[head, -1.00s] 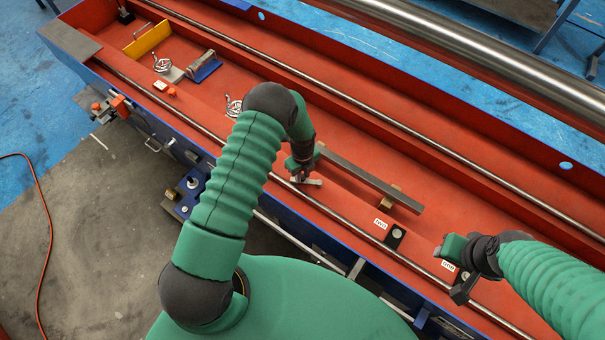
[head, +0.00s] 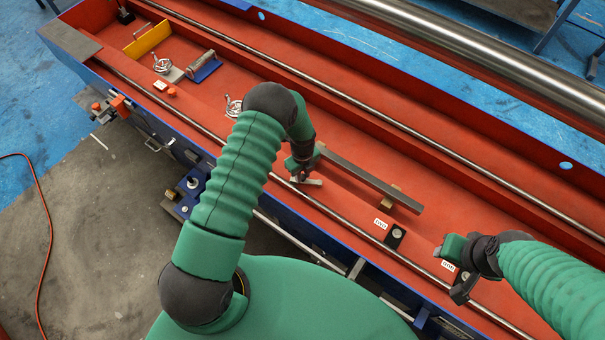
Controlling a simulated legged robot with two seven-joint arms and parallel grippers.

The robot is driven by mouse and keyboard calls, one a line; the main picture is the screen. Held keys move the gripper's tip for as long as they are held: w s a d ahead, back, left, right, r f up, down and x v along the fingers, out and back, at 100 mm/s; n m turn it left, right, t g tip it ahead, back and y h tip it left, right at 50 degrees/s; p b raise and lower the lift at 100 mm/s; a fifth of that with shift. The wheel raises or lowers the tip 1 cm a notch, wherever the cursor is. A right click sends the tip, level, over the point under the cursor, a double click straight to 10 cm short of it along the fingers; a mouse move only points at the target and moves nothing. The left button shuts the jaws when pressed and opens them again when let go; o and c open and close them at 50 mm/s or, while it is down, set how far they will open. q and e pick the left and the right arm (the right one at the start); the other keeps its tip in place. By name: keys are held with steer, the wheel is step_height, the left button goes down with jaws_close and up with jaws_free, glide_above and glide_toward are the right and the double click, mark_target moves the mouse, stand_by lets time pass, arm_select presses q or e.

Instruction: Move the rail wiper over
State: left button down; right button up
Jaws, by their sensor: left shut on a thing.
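My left gripper (head: 298,174) reaches down into the red bed beside the near round rail (head: 205,134). It is shut on a small light-grey piece (head: 312,182), which I take to be the rail wiper. The fingers and arm hide most of the piece, and I cannot tell whether it touches the rail. My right gripper (head: 457,270) hangs over the same rail at the lower right, close to a small labelled block. Its fingertips are partly hidden, so its opening is unclear.
A long dark bar (head: 370,182) rests on wooden blocks just right of the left gripper. A labelled black block (head: 395,237) sits between the grippers. Handwheels (head: 162,64), a yellow plate (head: 150,38) and a metal cylinder (head: 201,65) are at upper left. A thick steel tube (head: 500,55) runs behind.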

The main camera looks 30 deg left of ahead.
arm_select(q)
steer(key=shift+w+a+f+m+b, duration=0.15)
steer(key=shift+w+f+m+b, duration=0.15)
steer(key=shift+w+m+b, duration=0.7)
steer(key=shift+m+b, duration=0.3)
steer(key=shift+m, duration=0.4)
steer(key=shift+w+r+m, duration=0.25)
steer(key=shift+w+m, duration=0.05)
steer(key=shift+m, duration=0.5)
steer(key=c, duration=1.2)
jaws_free()
steer(key=shift+o, duration=0.2)
step_height(320, 180, up, 17)
steer(key=p, duration=0.1)
